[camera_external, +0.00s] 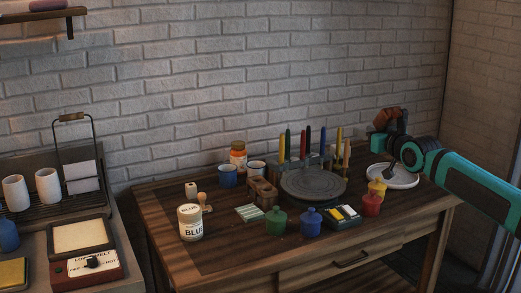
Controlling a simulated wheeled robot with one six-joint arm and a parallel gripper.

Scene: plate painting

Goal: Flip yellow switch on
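A small dark box (343,221) with a white and a yellow rocker on top sits near the front edge of the wooden table. My arm reaches in from the right, and my gripper (384,141) appears to be over the white plate, behind and to the right of the switch box. It is apart from the switch. Its fingers are too small and dark to tell whether they are open or shut, or whether they hold anything.
A white plate (404,181) lies under my arm. Red (371,205), blue (310,222) and green (276,221) jars flank the box; a yellow jar (377,188) stands behind the red one. A grey turntable (313,186) and upright coloured tools stand behind.

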